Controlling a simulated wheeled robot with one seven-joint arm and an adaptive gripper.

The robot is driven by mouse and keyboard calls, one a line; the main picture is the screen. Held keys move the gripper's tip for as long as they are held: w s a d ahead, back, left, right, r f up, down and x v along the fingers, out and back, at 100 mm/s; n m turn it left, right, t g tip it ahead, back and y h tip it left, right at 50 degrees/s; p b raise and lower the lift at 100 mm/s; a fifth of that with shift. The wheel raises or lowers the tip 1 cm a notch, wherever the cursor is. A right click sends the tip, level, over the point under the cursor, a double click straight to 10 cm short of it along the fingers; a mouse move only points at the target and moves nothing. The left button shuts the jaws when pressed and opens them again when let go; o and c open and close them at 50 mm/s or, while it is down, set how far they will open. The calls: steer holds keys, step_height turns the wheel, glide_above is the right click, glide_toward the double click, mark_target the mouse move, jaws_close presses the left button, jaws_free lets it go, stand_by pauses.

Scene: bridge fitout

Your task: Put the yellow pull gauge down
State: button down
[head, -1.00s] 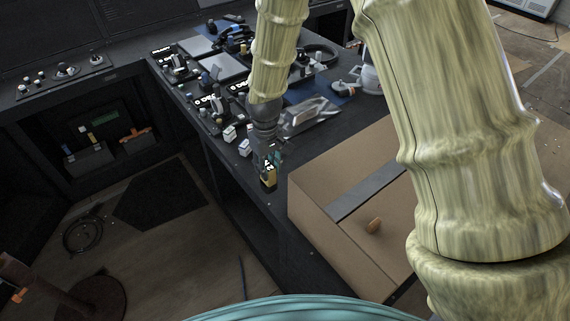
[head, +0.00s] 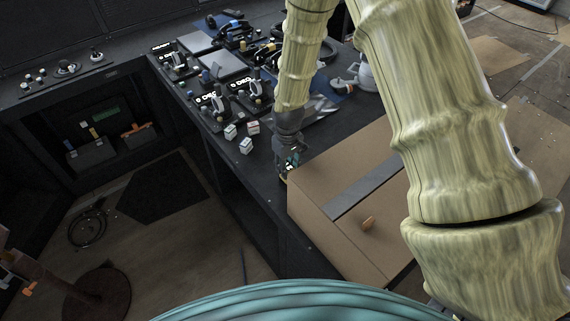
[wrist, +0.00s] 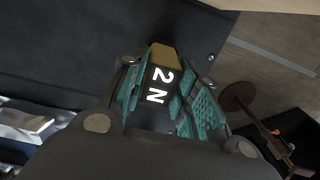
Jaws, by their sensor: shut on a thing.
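My gripper (head: 288,162) is shut on the yellow pull gauge (wrist: 162,52). In the wrist view the gauge's yellow end and black face marked "2 N" show between the teal finger pads (wrist: 158,92); the rest is hidden by the gripper. In the head view only a small yellowish part of the gauge (head: 283,177) shows below the fingers, over the dark console top's front edge and beside the cardboard box's left corner. I cannot tell whether it touches the console.
The cardboard box (head: 310,215) with a grey tape strip stands right of my gripper. A shiny silver bag (head: 322,107) and control levers lie behind. The wooden floor (head: 185,250) is below the front edge.

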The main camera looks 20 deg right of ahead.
steer(key=shift+f, duration=0.15)
steer(key=c, duration=1.1)
jaws_free()
steer(key=shift+r, duration=0.25)
step_height(320, 180, up, 12)
steer(key=b, duration=0.4)
steer(key=shift+b, duration=0.4)
steer(key=shift+f, duration=0.1)
